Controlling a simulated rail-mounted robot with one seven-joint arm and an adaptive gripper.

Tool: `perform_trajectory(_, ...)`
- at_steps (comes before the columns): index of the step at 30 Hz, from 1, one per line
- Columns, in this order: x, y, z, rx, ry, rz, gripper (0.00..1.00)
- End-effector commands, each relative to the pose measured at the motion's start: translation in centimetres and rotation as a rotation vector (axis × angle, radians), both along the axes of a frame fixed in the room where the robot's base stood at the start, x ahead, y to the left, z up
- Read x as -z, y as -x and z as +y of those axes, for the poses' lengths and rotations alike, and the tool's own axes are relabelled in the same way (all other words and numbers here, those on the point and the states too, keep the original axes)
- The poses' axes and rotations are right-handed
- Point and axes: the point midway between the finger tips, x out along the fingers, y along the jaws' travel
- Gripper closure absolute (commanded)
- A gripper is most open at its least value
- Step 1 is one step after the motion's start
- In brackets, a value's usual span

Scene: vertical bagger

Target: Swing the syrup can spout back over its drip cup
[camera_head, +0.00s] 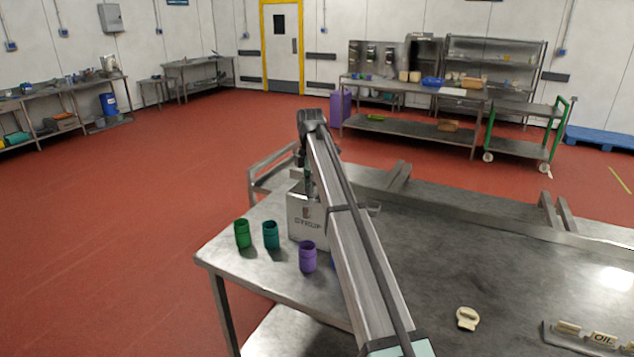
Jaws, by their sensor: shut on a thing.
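The syrup can (305,216) is a grey metal box with dark lettering, standing on the near steel table. My arm crosses in front of its right side. My gripper (308,186) reaches down at the top of the can and is shut, apparently on the spout, but the arm hides most of the contact. The spout's shape and direction cannot be made out. A green cup (242,234) and a teal cup (271,235) stand left of the can, and a purple cup (307,256) stands in front. A sliver of blue (333,263) shows beside my arm. Which cup is the drip cup is unclear.
A small grey metal piece (374,208) shows just right of my arm. A cream tag-like piece (467,318) lies on the steel table (440,250), with a labelled rack (590,338) at the right edge. Low rails (400,178) run along the far edge. The table's middle right is clear.

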Motion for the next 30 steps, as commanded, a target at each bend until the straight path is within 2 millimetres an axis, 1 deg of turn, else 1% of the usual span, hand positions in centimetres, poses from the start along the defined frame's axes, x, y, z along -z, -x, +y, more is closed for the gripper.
perform_trajectory(5, 0.0, 0.1, -1.0, -0.052, 0.001, 0.001, 0.99)
perform_trajectory(12, 0.0, 0.0, -3.4, -0.225, 0.0, 0.0, 0.98)
perform_trajectory(15, 0.0, 0.0, -4.1, -0.274, 0.001, -0.001, 0.98)
perform_trajectory(27, 0.1, -0.1, -4.4, -0.303, 0.002, 0.0, 0.98)
perform_trajectory(30, 0.1, -0.2, -4.8, -0.327, 0.001, 0.001, 0.98)
